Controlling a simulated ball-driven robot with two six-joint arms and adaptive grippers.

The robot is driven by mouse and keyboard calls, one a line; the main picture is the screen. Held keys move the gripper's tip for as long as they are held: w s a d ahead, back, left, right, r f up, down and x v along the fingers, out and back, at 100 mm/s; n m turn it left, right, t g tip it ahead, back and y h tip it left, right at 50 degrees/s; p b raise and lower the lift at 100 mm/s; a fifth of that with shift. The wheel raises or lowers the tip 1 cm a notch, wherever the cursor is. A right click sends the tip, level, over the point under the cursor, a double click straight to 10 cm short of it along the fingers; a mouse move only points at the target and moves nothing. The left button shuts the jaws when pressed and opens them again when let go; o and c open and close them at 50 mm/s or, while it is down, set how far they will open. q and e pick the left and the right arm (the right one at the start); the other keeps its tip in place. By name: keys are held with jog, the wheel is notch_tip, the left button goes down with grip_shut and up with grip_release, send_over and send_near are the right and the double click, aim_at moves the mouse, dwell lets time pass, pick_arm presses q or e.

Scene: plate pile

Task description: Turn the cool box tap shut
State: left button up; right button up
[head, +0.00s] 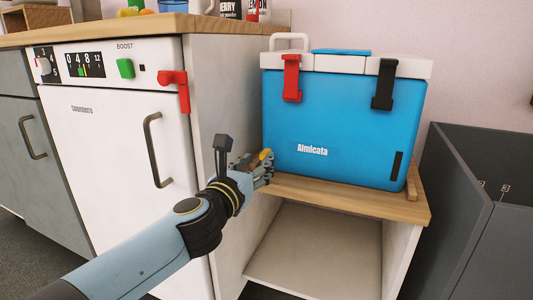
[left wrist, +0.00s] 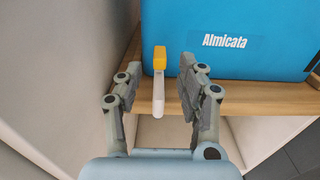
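The blue cool box (head: 340,120) stands on a wooden-topped shelf, its white lid on and the name "Almicata" on its front. It also fills the top of the left wrist view (left wrist: 225,15). Its tap shows there as a yellow block (left wrist: 159,58) with a white lever (left wrist: 158,95) pointing down toward the camera. In the head view, my gripper partly hides the yellow tap (head: 267,154). My left gripper (head: 264,170) is at the box's lower left front. In the left wrist view its fingers (left wrist: 156,78) are open, one each side of the tap, with gaps between. My right gripper is out of view.
The wooden shelf top (head: 350,199) runs under the box, with an open compartment below. A white appliance (head: 110,150) with a red lever (head: 174,82) stands left. A dark grey bin (head: 470,200) stands right. The counter (head: 100,30) holds items above.

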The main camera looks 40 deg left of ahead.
aim_at(262, 157)
pick_arm(q)
jog(key=x, duration=0.5)
jog(key=shift+w, duration=0.4)
grip_shut()
